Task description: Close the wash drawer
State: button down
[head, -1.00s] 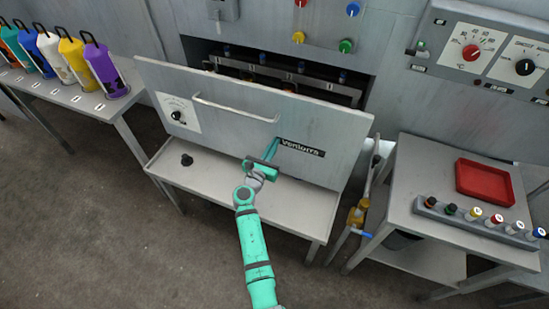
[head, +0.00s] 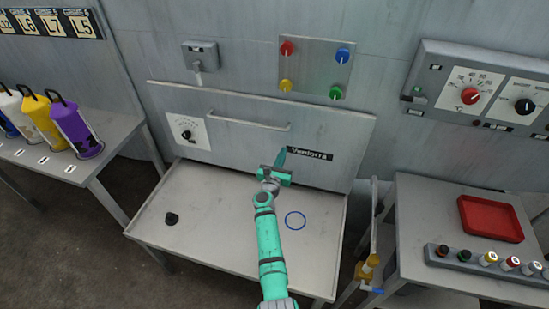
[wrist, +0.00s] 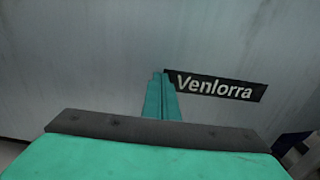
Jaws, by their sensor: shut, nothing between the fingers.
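The wash drawer (head: 255,142) has a wide grey front with a bar handle (head: 247,125), a dial plate at its left and a black "Venlorra" label. In the head view its front stands close against the grey machine wall, and the opening behind it no longer shows. My gripper (head: 281,156) is shut and empty, with its fingertips at the drawer front just left of the label. The wrist view shows the closed fingers (wrist: 160,96) beside the label (wrist: 215,87); whether they touch the front is hard to tell.
A grey table (head: 232,225) lies below the drawer, with a black knob (head: 171,218) and a blue ring mark (head: 295,221) on it. A side table at right bears a red tray (head: 490,218) and a rack of capped vials (head: 485,260). Coloured bottles (head: 75,128) stand at left.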

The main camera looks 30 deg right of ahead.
jog(key=shift+w+d+r, duration=0.25)
jog(key=shift+w+d, duration=0.35)
jog(key=shift+d, duration=0.05)
